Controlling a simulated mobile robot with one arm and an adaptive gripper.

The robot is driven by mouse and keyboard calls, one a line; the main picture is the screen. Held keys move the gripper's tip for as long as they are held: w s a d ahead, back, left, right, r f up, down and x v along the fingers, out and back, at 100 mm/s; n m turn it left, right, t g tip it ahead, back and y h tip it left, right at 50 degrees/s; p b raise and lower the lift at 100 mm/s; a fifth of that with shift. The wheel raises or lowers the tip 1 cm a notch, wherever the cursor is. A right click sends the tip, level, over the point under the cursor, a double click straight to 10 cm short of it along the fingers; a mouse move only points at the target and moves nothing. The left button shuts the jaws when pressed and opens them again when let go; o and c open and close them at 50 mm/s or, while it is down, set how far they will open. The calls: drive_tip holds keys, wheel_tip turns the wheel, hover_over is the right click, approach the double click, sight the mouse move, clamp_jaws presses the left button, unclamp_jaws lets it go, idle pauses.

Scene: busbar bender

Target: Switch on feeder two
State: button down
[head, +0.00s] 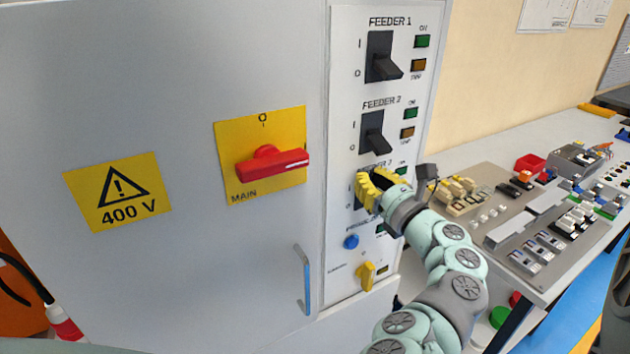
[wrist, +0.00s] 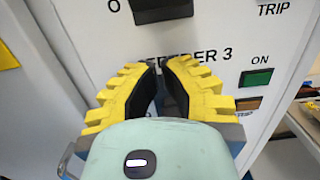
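The feeder 2 switch (head: 373,137) is a black lever on the white panel, under its label, with I above and O below. Its lever is tilted down toward O. Its green ON lamp (head: 411,113) and amber TRIP lamp (head: 407,132) look unlit. The switch's lower edge (wrist: 163,10) shows at the top of the wrist view. My gripper (head: 368,185) is below it, in front of feeder 3. In the wrist view its yellow fingers (wrist: 160,66) are nearly together at the FEEDER 3 label, with nothing seen between them. They hide most of the feeder 3 switch.
The feeder 1 switch (head: 381,58) is above, also tilted down. A red main handle (head: 272,163) is to the left on a yellow plate. A blue button (head: 351,242) and yellow knob (head: 367,275) are below. A cluttered workbench (head: 462,154) stands to the right.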

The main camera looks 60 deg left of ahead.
sight(364, 154)
drive_tip(key=shift+s+a+r, duration=0.1)
drive_tip(key=shift+a+r, duration=0.05)
drive_tip(key=shift+a, duration=0.35)
drive_tip(key=shift+d+r+p, duration=0.5)
drive_tip(key=shift+r+p, duration=0.2)
drive_tip(key=shift+r, duration=0.15)
drive_tip(key=shift+d+r+p, duration=0.45)
drive_tip(key=shift+r+p, duration=0.25)
drive_tip(key=shift+r, duration=0.15)
drive_tip(key=shift+r+p, duration=0.1)
drive_tip(key=shift+p, duration=0.2)
drive_tip(key=shift+d+r+p, duration=0.1)
drive_tip(key=shift+r+p, duration=0.05)
drive_tip(key=shift+p, duration=0.2)
drive_tip(key=shift+h+p, duration=0.3)
drive_tip(key=shift+p, duration=0.1)
